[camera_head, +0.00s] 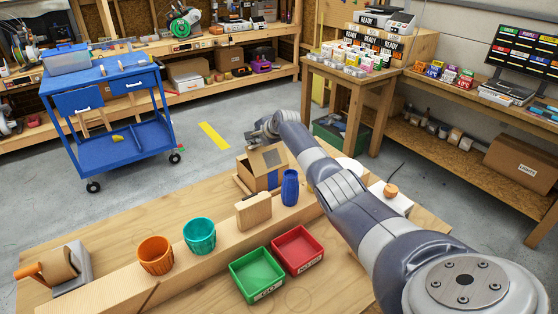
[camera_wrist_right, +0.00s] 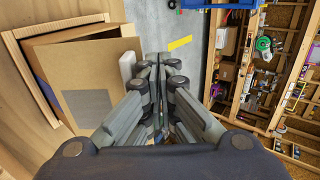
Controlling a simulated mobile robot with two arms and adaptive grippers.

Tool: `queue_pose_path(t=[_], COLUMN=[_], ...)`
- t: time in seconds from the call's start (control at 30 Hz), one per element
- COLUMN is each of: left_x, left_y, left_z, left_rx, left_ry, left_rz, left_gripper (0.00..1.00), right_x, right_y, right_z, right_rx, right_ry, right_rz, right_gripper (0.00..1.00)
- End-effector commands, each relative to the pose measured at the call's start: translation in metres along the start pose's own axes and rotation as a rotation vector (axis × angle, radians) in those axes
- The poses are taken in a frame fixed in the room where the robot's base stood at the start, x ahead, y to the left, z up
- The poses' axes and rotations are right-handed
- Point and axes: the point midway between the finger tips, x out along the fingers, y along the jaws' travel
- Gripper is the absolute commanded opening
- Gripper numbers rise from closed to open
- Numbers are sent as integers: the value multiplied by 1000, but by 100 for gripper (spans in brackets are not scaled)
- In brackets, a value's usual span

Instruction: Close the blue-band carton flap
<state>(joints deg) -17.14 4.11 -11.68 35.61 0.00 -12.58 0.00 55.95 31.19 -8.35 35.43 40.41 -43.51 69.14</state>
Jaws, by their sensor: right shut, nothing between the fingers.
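The carton (camera_head: 252,178) stands on the wooden workbench, with a blue band (camera_head: 273,180) on its side. Its flap (camera_head: 268,158), with a grey patch, is raised and tilted, and a gap shows beneath it. In the right wrist view the flap (camera_wrist_right: 85,80) fills the left, close beside the fingers, and a bit of the blue band (camera_wrist_right: 46,92) shows past it. My right gripper (camera_wrist_right: 152,62) is shut and empty. In the head view it (camera_head: 252,137) is at the carton's far side by the flap; I cannot tell if they touch. My left gripper is not in view.
A blue vase (camera_head: 290,188) stands right by the carton. A wooden block (camera_head: 254,211), a teal cup (camera_head: 199,236), an orange cup (camera_head: 156,255), a green tray (camera_head: 240,291) and a red tray (camera_head: 318,242) are nearer. Open floor lies beyond the bench.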

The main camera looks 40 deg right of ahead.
Motion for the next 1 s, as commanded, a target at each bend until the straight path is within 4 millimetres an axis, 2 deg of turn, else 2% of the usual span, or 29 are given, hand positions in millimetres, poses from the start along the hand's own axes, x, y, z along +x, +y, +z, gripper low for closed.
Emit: queue_pose_path(t=[0.23,0.7,1.0], left_x=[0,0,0], left_y=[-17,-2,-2], left_z=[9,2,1], left_rx=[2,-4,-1], left_ry=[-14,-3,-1], left_rz=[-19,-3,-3], left_gripper=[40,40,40], right_x=[0,0,0], right_y=[0,0,0], right_z=[0,0,-1], right_rx=[0,0,0], right_ry=[1,1,1], right_rz=[0,-1,-1], right_gripper=[0,0,0])
